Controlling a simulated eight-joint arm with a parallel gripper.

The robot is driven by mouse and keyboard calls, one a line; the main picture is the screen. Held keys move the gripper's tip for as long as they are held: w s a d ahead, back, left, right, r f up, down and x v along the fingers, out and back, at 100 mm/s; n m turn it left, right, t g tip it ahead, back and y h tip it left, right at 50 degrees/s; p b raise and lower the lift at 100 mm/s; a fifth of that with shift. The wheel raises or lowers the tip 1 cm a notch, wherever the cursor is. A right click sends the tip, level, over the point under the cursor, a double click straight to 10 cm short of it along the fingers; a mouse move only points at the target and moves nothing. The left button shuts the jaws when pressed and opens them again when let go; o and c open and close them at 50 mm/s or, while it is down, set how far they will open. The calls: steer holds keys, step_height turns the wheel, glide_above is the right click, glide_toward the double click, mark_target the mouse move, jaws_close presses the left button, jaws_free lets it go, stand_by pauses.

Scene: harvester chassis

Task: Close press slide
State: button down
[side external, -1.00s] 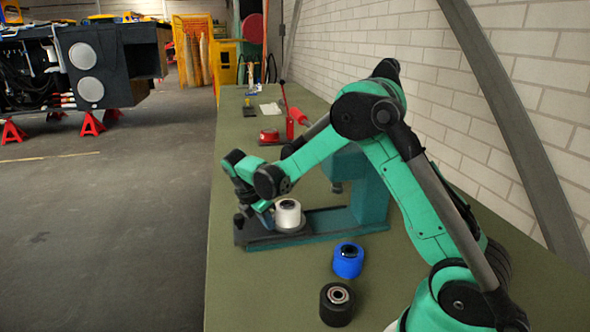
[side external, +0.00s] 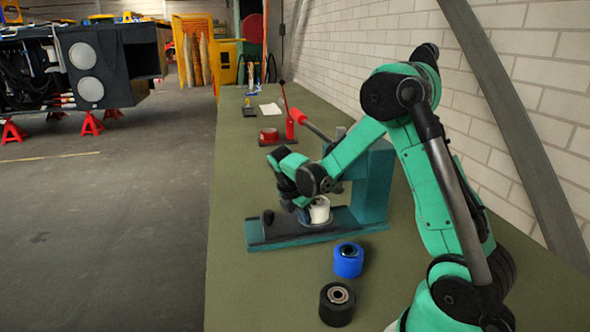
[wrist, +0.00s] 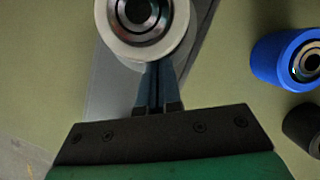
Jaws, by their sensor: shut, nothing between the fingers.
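The press (side external: 372,185) is a teal frame with a long flat base and a red-handled lever (side external: 313,127), standing on the green bench. A white roller with a metal bearing (side external: 320,210) sits upright on the slide over the base (side external: 270,236); in the wrist view the roller (wrist: 140,20) is at the top centre. A dark knob (side external: 267,216) stands at the base's left end. My gripper (wrist: 154,85) is shut and empty, its fingertips right beside the white roller; whether they touch it I cannot tell. In the side view the wrist partly hides the fingers and slide.
A blue roller (side external: 348,260) and a black roller (side external: 337,303) stand on the bench (side external: 240,290) in front of the press. A brick wall (side external: 530,120) bounds the right.

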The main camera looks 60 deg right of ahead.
mark_target(268, 212)
steer(key=shift+w+a, duration=0.15)
steer(key=shift+a, duration=0.35)
steer(key=a, duration=0.1)
steer(key=w+a, duration=0.1)
steer(key=a, duration=0.1)
steer(key=shift+a+r, duration=0.1)
steer(key=shift+a, duration=0.05)
steer(key=v, duration=0.8)
steer(key=shift+r, duration=0.25)
steer(key=c, duration=1.5)
jaws_free()
steer(key=shift+s+r, duration=0.1)
steer(key=shift+r, duration=0.25)
steer(key=o, duration=0.4)
steer(key=shift+r, duration=0.1)
steer(key=o, duration=0.5)
steer(key=w+d+m+y, duration=0.1)
steer(key=w+d+f+m+y, duration=0.1)
steer(key=w, duration=0.1)
steer(key=w+d+f+m+t+y, duration=0.1)
steer(key=w+y, duration=0.1)
steer(key=shift+d+f, duration=0.25)
steer(key=shift+d, duration=0.05)
steer(key=shift+o, duration=0.2)
step_height(268, 212, down, 4)
steer(key=shift+w+d+f, duration=0.1)
steer(key=shift+f, duration=0.65)
